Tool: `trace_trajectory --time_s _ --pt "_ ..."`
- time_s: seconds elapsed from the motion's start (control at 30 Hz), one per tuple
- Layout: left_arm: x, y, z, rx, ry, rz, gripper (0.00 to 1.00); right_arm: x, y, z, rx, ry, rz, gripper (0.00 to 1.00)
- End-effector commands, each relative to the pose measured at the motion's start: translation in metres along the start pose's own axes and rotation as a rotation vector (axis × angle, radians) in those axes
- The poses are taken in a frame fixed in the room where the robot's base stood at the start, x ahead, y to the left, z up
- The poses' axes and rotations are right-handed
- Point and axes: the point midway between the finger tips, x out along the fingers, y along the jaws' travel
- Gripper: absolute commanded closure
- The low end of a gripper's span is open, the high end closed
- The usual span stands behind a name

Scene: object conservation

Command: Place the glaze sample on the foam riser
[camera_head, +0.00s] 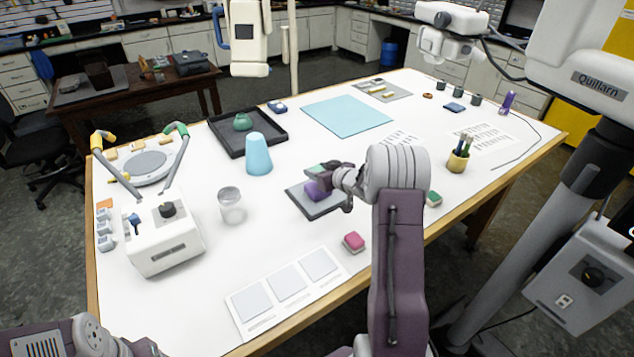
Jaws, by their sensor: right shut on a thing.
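My right gripper (333,177) reaches over the middle of the white table, shut on a small green piece (314,170), which looks like the glaze sample. A purple block (317,190) sits just below it on a dark grey slab (322,209). The block looks like the foam riser, but I cannot be sure. The fingers and wrist hide part of the block and slab. I cannot tell whether the green piece touches the block. My left arm shows only at the bottom left corner; its gripper is out of view.
A pink block (354,242) lies in front of the slab and a green block (433,198) to its right. A clear cup (230,205) and blue cone (258,154) stand left. A black tray (227,137) is behind. The front-left table holds a white card (262,325).

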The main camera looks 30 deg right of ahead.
Motion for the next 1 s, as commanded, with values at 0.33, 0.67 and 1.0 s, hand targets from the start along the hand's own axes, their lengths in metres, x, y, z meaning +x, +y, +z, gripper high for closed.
trace_trajectory --time_s 0.33,0.67,1.0 --pt "0.001 0.0 0.0 0.0 0.0 0.0 0.29 0.015 -0.001 0.034 0.002 -0.002 0.0 0.98" --pt "0.003 0.0 0.0 0.0 0.0 0.0 0.29 0.017 -0.001 0.038 0.0 0.001 0.001 0.98" --pt "0.004 0.0 0.001 0.0 0.0 0.0 0.29 0.018 -0.001 0.04 0.0 0.001 0.0 0.33"
